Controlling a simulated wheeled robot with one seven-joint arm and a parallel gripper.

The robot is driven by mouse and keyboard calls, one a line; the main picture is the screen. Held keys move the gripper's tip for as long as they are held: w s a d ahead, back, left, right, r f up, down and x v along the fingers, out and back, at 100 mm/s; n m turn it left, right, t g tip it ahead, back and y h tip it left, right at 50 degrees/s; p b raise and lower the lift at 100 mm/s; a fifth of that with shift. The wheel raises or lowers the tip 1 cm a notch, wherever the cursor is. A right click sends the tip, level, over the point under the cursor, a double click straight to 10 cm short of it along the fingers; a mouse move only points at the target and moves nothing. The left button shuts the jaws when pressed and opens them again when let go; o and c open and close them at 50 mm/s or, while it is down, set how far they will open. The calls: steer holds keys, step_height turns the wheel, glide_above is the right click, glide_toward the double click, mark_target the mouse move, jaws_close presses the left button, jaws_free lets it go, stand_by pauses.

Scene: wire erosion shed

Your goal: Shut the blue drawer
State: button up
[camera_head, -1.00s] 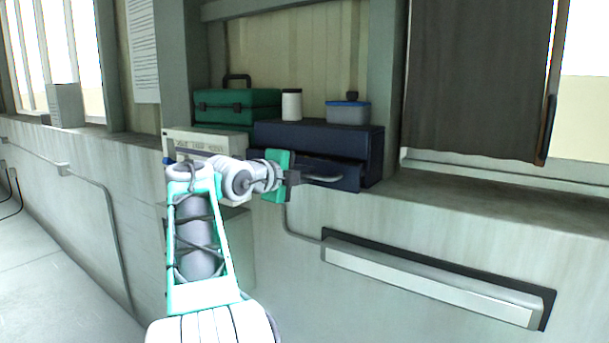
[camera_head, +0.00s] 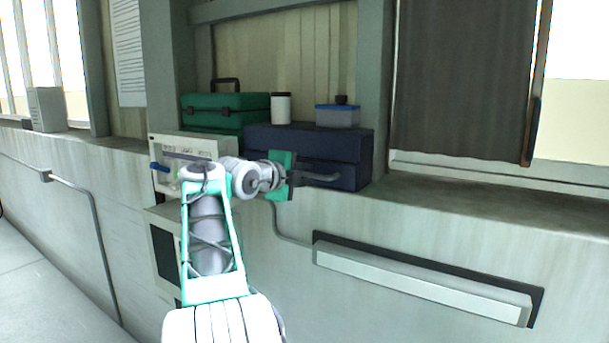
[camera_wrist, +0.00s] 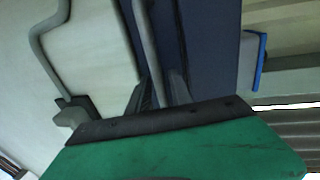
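The blue drawer (camera_head: 347,178) is the lower part of a dark blue cabinet (camera_head: 310,142) on the ledge. Its front looks flush or nearly flush with the cabinet face; a small gap cannot be ruled out. A grey bar handle (camera_head: 322,177) runs across the front. My gripper (camera_head: 301,177), with a green body, is at the handle's left part. In the wrist view, the two dark fingers (camera_wrist: 159,80) close in on either side of the handle (camera_wrist: 149,40), in front of the blue face (camera_wrist: 200,45). My gripper hides the drawer's left part.
A white canister (camera_head: 281,108) and a blue-lidded tub (camera_head: 338,116) stand on the cabinet. A green case (camera_head: 225,108) and a pale instrument box (camera_head: 165,150) are to the left. A long light bar (camera_head: 420,280) juts from the wall below. The ledge right of the cabinet is clear.

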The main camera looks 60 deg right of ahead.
steer(key=shift+r, duration=0.2)
steer(key=b+v, duration=0.1)
steer(key=v, duration=0.6)
steer(key=shift+a+b, duration=0.4)
steer(key=shift+a, duration=0.05)
steer(key=shift+w+f, duration=0.1)
